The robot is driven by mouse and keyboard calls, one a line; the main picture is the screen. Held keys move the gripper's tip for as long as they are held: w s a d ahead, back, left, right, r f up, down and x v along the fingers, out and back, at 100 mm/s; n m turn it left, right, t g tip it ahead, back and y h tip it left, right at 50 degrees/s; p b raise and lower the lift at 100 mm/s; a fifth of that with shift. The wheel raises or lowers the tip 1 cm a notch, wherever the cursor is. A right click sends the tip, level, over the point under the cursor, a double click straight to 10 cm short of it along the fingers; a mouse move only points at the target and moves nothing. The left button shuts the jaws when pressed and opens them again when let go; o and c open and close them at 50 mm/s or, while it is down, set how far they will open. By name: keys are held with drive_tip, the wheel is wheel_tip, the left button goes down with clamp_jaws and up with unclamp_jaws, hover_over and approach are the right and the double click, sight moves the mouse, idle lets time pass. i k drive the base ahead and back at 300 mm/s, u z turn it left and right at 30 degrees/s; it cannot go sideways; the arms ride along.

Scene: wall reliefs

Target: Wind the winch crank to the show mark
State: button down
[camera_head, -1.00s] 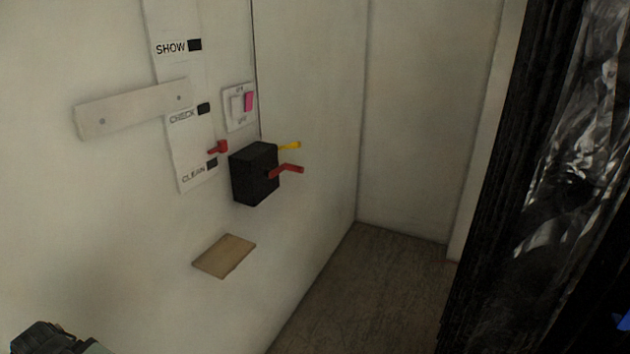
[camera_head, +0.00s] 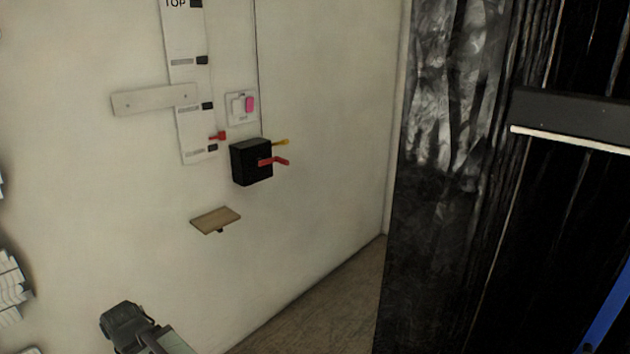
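The winch is a black box (camera_head: 251,162) on the pale wall. A red crank (camera_head: 274,161) and a yellow-tipped lever (camera_head: 280,142) stick out from its right side. Above left of it, a white scale strip (camera_head: 187,72) carries several black marks; TOP reads at its upper end, the lower labels are too blurred to read now. A red pointer (camera_head: 218,136) sits just above the lowest mark (camera_head: 213,148). Part of my arm shows at the bottom left, well below and left of the winch, apart from it. Its fingertips cannot be made out.
A wooden shelf (camera_head: 215,220) juts from the wall below the winch. A blank plate (camera_head: 154,99) crosses the strip, and a switch with a pink rocker (camera_head: 242,106) is right of it. A dark glossy panel (camera_head: 440,190) stands at right. Bare floor (camera_head: 318,305) shows between.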

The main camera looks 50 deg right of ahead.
sight(259, 163)
drive_tip(key=k, duration=0.3)
drive_tip(key=z, duration=0.7)
drive_tip(key=i, duration=1.7)
drive_tip(key=u, duration=0.1)
